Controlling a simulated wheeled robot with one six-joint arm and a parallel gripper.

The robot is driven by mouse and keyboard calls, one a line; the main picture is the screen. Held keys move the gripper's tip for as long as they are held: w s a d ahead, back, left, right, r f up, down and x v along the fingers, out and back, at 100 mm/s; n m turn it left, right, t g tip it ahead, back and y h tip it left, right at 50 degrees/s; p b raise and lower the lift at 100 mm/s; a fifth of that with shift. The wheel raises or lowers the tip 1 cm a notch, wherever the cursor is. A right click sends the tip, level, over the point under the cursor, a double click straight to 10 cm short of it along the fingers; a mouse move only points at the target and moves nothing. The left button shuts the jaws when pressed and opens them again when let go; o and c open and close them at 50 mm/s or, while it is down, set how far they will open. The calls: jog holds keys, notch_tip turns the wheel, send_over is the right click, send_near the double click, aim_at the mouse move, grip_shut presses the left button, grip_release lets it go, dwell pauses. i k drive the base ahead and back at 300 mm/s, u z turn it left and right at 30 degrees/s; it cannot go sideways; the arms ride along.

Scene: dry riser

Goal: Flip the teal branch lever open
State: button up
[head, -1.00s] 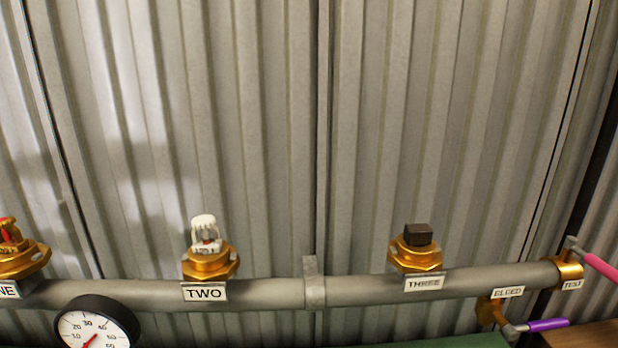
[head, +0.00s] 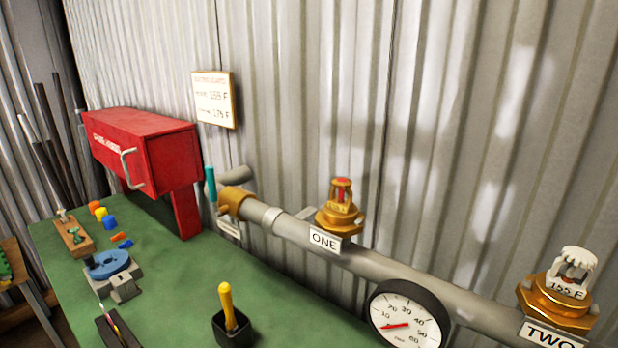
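The teal branch lever (head: 211,188) shows in the head view, left of centre, at the left end of the grey pipe. Its teal grip stands upright beside a brass valve body (head: 233,201). A small white label (head: 229,229) sits below the valve, too small to read. A short grey pipe stub (head: 236,175) runs behind the lever. My gripper is not in the head view.
A red cabinet (head: 150,150) stands close left of the lever, on the green bench (head: 230,275). A yellow-handled tool (head: 227,305) stands in a black holder in front. A round gauge (head: 405,318) and sprinkler heads ONE (head: 340,205) and TWO (head: 565,290) sit along the pipe to the right.

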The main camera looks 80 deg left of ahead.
aim_at(211, 178)
jog(key=u, duration=0.1)
jog(key=k, duration=0.6)
jog(key=u, duration=2.85)
jog(key=k, duration=0.6)
jog(key=u, duration=0.8)
jog(key=i, duration=0.6)
jog(key=z, duration=0.65)
jog(key=i, duration=0.45)
jog(key=z, duration=0.55)
